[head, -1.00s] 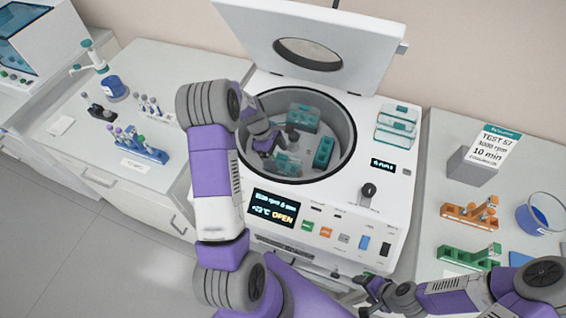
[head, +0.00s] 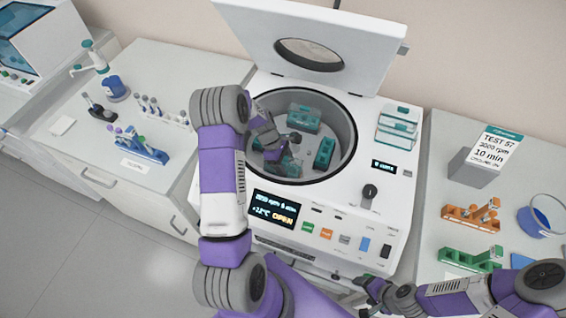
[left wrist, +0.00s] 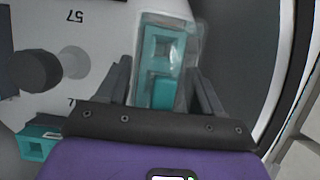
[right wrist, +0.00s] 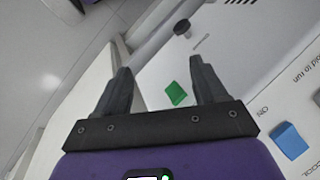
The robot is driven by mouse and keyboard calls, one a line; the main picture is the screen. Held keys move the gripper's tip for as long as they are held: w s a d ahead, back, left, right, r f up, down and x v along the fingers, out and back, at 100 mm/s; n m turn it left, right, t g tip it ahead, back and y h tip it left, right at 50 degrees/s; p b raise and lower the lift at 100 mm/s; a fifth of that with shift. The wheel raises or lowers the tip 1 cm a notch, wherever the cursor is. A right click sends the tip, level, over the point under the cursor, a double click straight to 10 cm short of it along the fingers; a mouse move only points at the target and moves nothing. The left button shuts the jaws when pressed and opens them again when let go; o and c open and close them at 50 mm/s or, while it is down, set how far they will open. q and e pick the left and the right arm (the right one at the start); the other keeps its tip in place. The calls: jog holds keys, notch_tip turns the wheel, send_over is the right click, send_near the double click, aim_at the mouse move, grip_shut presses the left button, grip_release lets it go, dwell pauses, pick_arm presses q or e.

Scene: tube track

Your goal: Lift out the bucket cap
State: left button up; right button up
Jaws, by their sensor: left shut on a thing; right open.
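My left gripper (head: 277,152) reaches down into the open round centrifuge bowl (head: 348,125), at the left front of the rotor. It is shut on a clear bucket cap (left wrist: 188,22), which sits between the fingers (left wrist: 164,80) in the left wrist view. Teal bucket parts (left wrist: 160,95) show through or under the cap; I cannot tell whether the cap is clear of its bucket. Other teal buckets sit in the rotor at the back (head: 303,117) and right (head: 324,153). My right gripper (head: 368,288) is open and empty by the machine's front; its fingers (right wrist: 158,85) also show in the right wrist view.
The centrifuge lid (head: 345,75) stands raised behind the bowl. Clear teal-edged caps (head: 397,125) are stacked on the machine's top right. The display (head: 272,207) reads OPEN. Tube racks (head: 143,150) stand on the left bench; orange (head: 470,215) and green (head: 468,260) racks stand on the right bench.

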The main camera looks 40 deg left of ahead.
pick_arm(q)
jog(key=shift+r, duration=0.15)
notch_tip(320, 180, up, 10)
jog(key=shift+f+p, duration=0.1)
jog(key=shift+p, duration=0.4)
notch_tip(320, 180, up, 5)
jog(key=p, duration=0.4)
jog(key=shift+p, duration=0.3)
dwell(0.4)
